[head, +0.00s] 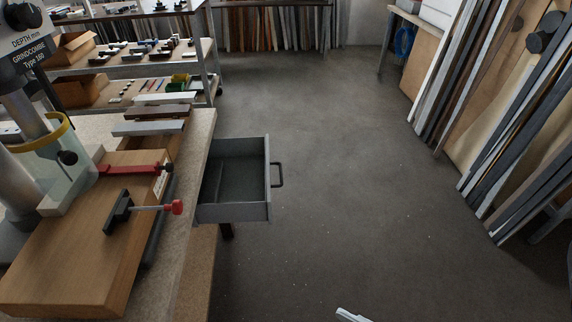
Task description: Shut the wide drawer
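The wide drawer is a grey metal drawer (236,212) that stands pulled out from the right side of the workbench. Its inside shows and looks empty. A dark bar handle (278,175) sits on its front panel, which faces right over open floor. A small pale piece juts in at the bottom edge, right of the middle. It may be part of my arm or gripper, but too little shows to tell. Nothing touches the drawer or its handle. No fingers can be made out.
The workbench (196,160) on the left carries a wooden board (85,250), a red-handled clamp (172,207) and a machine. Shelves (140,70) stand behind it. Long panels and profiles (500,110) lean along the right. The floor (345,150) between is clear.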

